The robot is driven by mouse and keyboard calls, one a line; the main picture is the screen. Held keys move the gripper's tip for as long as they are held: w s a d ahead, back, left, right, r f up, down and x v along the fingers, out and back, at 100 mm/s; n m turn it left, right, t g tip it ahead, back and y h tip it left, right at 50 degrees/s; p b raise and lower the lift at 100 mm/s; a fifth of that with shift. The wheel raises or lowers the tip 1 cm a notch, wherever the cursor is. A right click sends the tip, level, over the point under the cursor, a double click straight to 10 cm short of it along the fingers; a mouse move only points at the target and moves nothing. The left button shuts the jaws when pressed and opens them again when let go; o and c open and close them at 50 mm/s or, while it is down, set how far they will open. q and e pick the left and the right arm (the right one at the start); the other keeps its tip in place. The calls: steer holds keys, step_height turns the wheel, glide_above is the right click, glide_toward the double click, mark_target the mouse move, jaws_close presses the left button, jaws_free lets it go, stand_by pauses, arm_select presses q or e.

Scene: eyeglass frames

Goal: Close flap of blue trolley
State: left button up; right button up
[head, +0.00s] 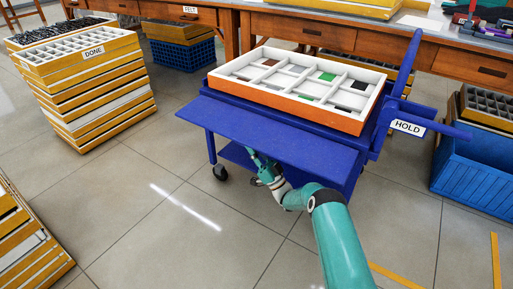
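The blue trolley (345,133) stands right of centre with an orange-edged, white compartment tray (318,117) on top. Its flap (265,138) sticks out flat, roughly level, along the near side, below the tray's rim. My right arm reaches up from the bottom of the head view. My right gripper (262,170) is at the flap's near edge, low and partly hidden by the flap. I cannot tell whether it touches the flap or whether its fingers are open. My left gripper is not in view.
A "HOLD" label (408,127) hangs by the trolley's handle side. A stack of trays marked "DONE" (85,85) stands left, more trays (20,245) lower left. A blue crate (475,165) is at right, a wooden bench (330,38) behind. The floor left of the trolley is clear.

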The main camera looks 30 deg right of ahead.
jaws_close()
steer(key=shift+d, duration=0.1)
steer(key=shift+d+r, duration=0.1)
steer(key=shift+d, duration=0.15)
steer(key=shift+a+r+m+h+p, duration=0.15)
steer(key=shift+m+h+p, duration=0.2)
steer(key=shift+m+h, duration=0.25)
steer(key=shift+s+a+r+m+h+p, duration=0.1)
steer(key=shift+r+m+h+p, duration=0.1)
steer(key=shift+m+h+p, duration=0.15)
